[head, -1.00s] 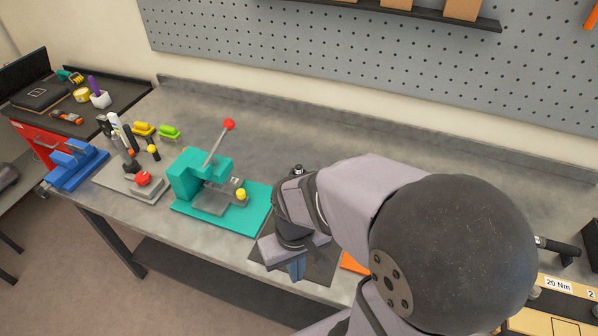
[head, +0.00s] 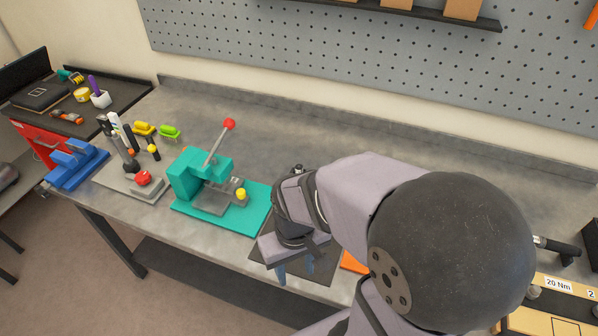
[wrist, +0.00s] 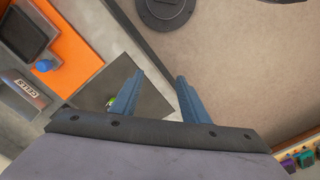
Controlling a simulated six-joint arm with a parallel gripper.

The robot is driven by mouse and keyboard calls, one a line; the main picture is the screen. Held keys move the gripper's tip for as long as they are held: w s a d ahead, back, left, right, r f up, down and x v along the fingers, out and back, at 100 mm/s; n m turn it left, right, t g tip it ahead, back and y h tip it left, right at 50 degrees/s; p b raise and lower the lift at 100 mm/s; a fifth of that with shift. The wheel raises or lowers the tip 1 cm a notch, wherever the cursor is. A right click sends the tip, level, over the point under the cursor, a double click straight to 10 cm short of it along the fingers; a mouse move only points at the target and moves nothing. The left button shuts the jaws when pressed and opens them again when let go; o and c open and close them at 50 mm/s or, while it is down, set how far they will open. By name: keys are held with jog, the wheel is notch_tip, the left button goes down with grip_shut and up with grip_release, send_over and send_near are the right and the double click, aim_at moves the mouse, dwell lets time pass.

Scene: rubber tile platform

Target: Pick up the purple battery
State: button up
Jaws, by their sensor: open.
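I cannot make out the purple battery for certain in any view. My gripper (head: 295,272) is open over the front edge of the bench, by the dark mat (head: 262,250). In the wrist view its two blue fingers (wrist: 159,75) stand apart with nothing between them. A small green thing (wrist: 111,102) lies on the dark mat beside the left finger, partly hidden. A blue round-topped piece (wrist: 43,66) stands by the orange panel (wrist: 75,50), near a label reading CELLS (wrist: 27,88).
A teal press (head: 187,180) with a red-knobbed lever stands left of my gripper. A grey stand with a red button (head: 143,178) and a blue vise (head: 76,163) are farther left. The bench behind the press is mostly clear. Small purple and green items (wrist: 300,159) show at the wrist view's lower right.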

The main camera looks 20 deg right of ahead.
jog(key=w+d+m+t+b, duration=0.1)
jog(key=w+d, duration=0.2)
jog(key=w, duration=0.6)
jog(key=w+d+m+t+b, duration=0.1)
jog(key=w+d+m+b, duration=0.15)
jog(key=w, duration=0.65)
jog(key=m+t+h+b, duration=0.2)
jog(key=m, duration=0.1)
send_near(299, 167)
jog(key=f, duration=0.1)
jog(key=shift+n, duration=0.25)
jog(key=shift+w+p+x, duration=0.1)
jog(key=shift+p+x, duration=1)
jog(key=shift+x, duration=0.85)
jog(key=shift+w+p+x, duration=0.15)
jog(key=shift+p+x, duration=0.95)
jog(key=shift+x, duration=0.8)
jog(key=shift+d+r, duration=0.1)
grip_shut()
